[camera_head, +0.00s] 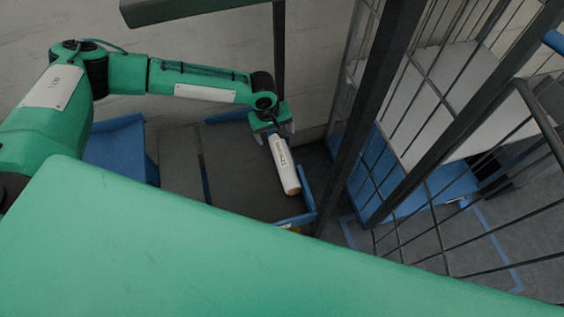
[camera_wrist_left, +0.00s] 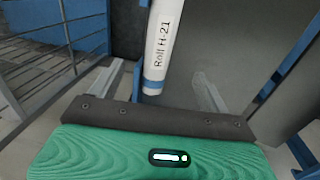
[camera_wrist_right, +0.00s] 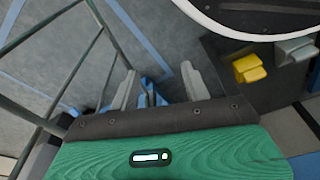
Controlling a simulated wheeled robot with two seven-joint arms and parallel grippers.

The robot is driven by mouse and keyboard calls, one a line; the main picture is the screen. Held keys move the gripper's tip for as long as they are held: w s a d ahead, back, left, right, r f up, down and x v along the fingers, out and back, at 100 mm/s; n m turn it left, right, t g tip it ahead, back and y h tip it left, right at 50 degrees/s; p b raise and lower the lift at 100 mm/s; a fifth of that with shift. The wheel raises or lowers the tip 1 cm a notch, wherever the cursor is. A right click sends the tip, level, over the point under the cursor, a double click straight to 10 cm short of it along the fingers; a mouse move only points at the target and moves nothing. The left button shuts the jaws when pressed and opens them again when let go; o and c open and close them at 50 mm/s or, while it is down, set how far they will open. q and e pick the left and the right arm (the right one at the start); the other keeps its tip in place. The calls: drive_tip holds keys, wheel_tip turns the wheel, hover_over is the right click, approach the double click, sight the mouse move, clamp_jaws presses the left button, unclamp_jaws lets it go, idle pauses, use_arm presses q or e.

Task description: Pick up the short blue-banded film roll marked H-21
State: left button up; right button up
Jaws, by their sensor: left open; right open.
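A white roll (camera_head: 285,168) lies on a dark grey surface with blue edging in the head view. In the left wrist view, the roll (camera_wrist_left: 161,42) reads "Roll H-21" and has a blue band near its close end; its far end is cut off by the frame. My left gripper (camera_head: 272,129) is open at the upper end of the roll in the head view. In the left wrist view, the banded end shows between the fingers, closer to the left one; I cannot tell whether they touch. My right gripper (camera_wrist_right: 160,82) is open and empty, seen only in its wrist view.
A dark post and a wire mesh cage (camera_head: 400,130) stand right of the roll. Blue edging (camera_head: 307,187) borders the surface beside it. In the right wrist view, a yellow object (camera_wrist_right: 249,68) and a round white-rimmed dark thing (camera_wrist_right: 270,14) are near my right gripper.

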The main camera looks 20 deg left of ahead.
sight(281, 155)
use_arm(q)
drive_tip(key=f, duration=0.3)
drive_tip(key=f+b, duration=0.1)
drive_tip(key=f, duration=0.3)
drive_tip(key=d+f, duration=0.1)
drive_tip(key=f, duration=0.3)
drive_tip(key=shift+w+d+b, duration=0.1)
drive_tip(key=shift+w+b, duration=0.25)
drive_tip(key=shift+w, duration=0.05)
drive_tip(key=f, duration=0.3)
drive_tip(key=shift+w+d+f, duration=0.2)
drive_tip(key=shift+f, duration=0.35)
use_arm(e)
wheel_tip(281, 155, up, 6)
drive_tip(key=w, duration=0.2)
drive_tip(key=shift+a+r, duration=0.15)
drive_tip(key=shift+a, duration=0.25)
use_arm(q)
drive_tip(key=shift+c, duration=0.2)
drive_tip(key=c, duration=1.4)
use_arm(e)
drive_tip(key=shift+f, duration=0.2)
use_arm(q)
drive_tip(key=shift+r, duration=0.1)
